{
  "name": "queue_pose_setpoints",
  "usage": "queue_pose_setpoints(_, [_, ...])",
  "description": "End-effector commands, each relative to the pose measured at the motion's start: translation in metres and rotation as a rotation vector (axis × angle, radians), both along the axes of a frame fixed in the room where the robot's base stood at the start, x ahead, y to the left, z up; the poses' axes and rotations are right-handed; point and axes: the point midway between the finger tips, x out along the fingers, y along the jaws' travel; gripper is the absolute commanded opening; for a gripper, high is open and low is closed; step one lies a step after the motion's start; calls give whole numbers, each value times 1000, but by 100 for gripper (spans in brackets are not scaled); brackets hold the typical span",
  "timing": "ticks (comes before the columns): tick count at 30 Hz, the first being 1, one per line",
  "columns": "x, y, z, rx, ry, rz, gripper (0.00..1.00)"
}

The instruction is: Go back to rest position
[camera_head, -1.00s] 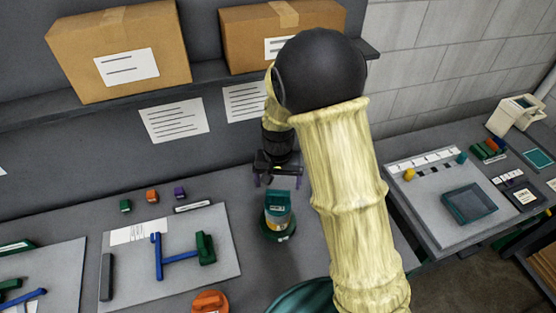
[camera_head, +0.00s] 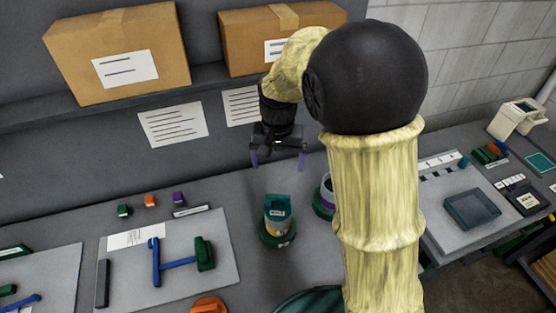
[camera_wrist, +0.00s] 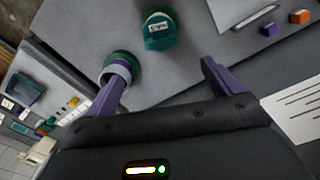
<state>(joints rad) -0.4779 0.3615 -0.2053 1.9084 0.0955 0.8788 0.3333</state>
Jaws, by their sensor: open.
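My gripper (camera_head: 278,158) is open and empty, with its two purple fingers spread apart. It hangs in the air above the back of the table, in front of the grey wall. It also shows in the wrist view (camera_wrist: 162,95). A teal-topped container (camera_head: 277,215) stands on a round green base on the table below my gripper, apart from it. The same container shows in the wrist view (camera_wrist: 159,32). A second round holder with a purple and white rim (camera_head: 327,192) is partly hidden behind my arm; the wrist view shows it near one finger (camera_wrist: 117,70).
Two cardboard boxes (camera_head: 118,52) (camera_head: 285,35) sit on the shelf (camera_head: 215,80) behind. A grey board (camera_head: 215,265) holds blue and green parts. Small coloured blocks (camera_head: 150,200) lie behind it. A side table at right carries a dark tray (camera_head: 471,209).

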Motion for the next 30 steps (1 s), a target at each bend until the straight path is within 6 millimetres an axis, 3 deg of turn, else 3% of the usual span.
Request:
queue_pose_setpoints(15, [-3, -8, -1, 3, -6, -1, 91])
queue_pose_setpoints(20, [-22, -42, -5, 17, -45, 7, 91])
queue_pose_setpoints(24, [-54, -82, -11, 22, -106, 32, 91])
queue_pose_setpoints(30, [-106, -124, -22, 2, -196, 81, 91])
